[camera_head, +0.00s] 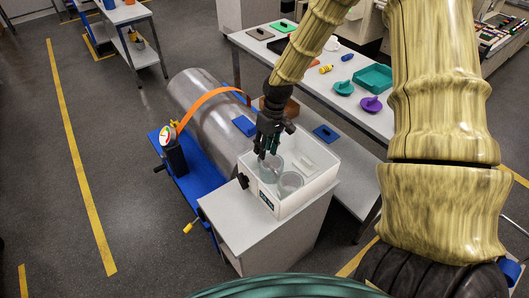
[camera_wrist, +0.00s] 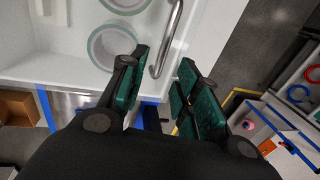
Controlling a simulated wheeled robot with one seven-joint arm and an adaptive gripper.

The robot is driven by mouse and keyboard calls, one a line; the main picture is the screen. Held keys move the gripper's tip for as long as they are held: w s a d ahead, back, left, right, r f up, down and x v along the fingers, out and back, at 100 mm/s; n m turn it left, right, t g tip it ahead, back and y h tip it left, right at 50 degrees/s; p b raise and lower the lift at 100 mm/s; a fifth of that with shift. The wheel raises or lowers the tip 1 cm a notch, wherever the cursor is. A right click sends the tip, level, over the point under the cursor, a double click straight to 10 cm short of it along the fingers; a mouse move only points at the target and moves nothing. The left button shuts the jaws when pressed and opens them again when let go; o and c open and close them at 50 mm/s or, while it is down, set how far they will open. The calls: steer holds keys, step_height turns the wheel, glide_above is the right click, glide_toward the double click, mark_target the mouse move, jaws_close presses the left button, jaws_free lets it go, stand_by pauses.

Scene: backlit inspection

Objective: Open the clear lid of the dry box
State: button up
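The dry box (camera_head: 310,190) is a white open-looking box on a light cabinet, with round clear containers (camera_head: 290,182) inside. A dark knob or latch (camera_head: 243,181) and a small dark label (camera_head: 267,201) are on its outside. The clear lid is hard to make out; the hazy containers in the wrist view suggest it lies over the box. A curved metal handle (camera_wrist: 169,40) runs along the box's edge in the wrist view. My gripper (camera_head: 268,150) is above the box's left part. Its green-padded fingers (camera_wrist: 163,62) are apart, with the handle's near end between them, apparently not gripped.
A large grey cylinder (camera_head: 205,105) with an orange strap lies on a blue stand behind the box at left. A white table (camera_head: 300,75) with teal and purple items stands behind. The cabinet top (camera_head: 238,221) is bare in front.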

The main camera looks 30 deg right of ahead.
steer(key=shift+a+f+p, duration=0.15)
steer(key=shift+f, duration=0.6)
steer(key=shift+a+f+p, duration=0.15)
steer(key=shift+f, duration=0.6)
steer(key=shift+c, duration=0.2)
jaws_close()
